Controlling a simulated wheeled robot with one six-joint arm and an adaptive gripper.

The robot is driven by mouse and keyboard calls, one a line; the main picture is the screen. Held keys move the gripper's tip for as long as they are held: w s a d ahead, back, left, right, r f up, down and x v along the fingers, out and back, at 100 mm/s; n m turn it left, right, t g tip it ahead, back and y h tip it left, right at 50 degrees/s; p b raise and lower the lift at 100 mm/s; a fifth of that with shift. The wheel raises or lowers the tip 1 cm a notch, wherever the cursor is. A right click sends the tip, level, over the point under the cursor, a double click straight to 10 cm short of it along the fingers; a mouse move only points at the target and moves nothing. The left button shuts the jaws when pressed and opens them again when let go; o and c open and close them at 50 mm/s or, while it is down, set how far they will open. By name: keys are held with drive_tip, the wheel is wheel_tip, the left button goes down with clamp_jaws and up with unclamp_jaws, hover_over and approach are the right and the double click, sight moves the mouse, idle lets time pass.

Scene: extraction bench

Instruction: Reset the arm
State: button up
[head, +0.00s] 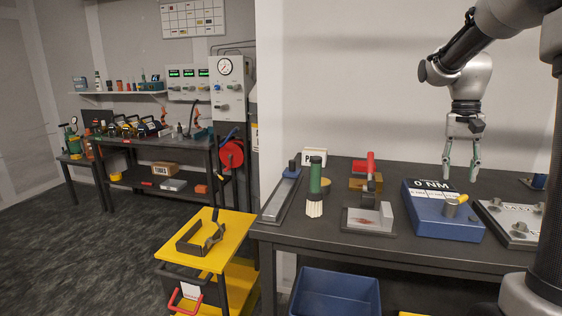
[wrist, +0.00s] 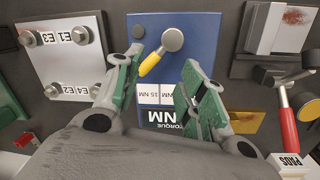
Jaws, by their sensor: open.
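My gripper (head: 461,168) hangs from my arm at the right of the head view, fingers pointing down above the dark bench. It is open and nothing is between its fingers. In the wrist view my gripper (wrist: 163,88) shows its two green-padded fingers spread apart. Below it is a blue torque box (head: 443,222) with a "0 NM" display and a yellow-handled metal knob. The blue box (wrist: 200,30) fills the middle of the wrist view, with the yellow handle seen between and beyond the fingertips.
A light plate with metal posts (head: 511,222) lies right of the box. Left of it are a metal block on a plate (head: 369,220), a green-handled brush (head: 315,182) and a red-handled tool (head: 370,165). A yellow cart (head: 232,240) and a blue bin (head: 335,292) stand lower.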

drive_tip(key=s+a+n+t, duration=0.2)
drive_tip(key=s+a, duration=0.3)
drive_tip(key=s, duration=0.5)
drive_tip(key=s+a+n+t, duration=0.3)
drive_tip(key=s+a+n, duration=0.1)
drive_tip(key=s, duration=0.7)
drive_tip(key=shift+s+a+n+t+y, duration=0.15)
drive_tip(key=shift+a+n+t+y, duration=0.15)
drive_tip(key=shift+a+n+y, duration=0.1)
drive_tip(key=shift+d, duration=0.1)
drive_tip(key=shift+c, duration=0.6)
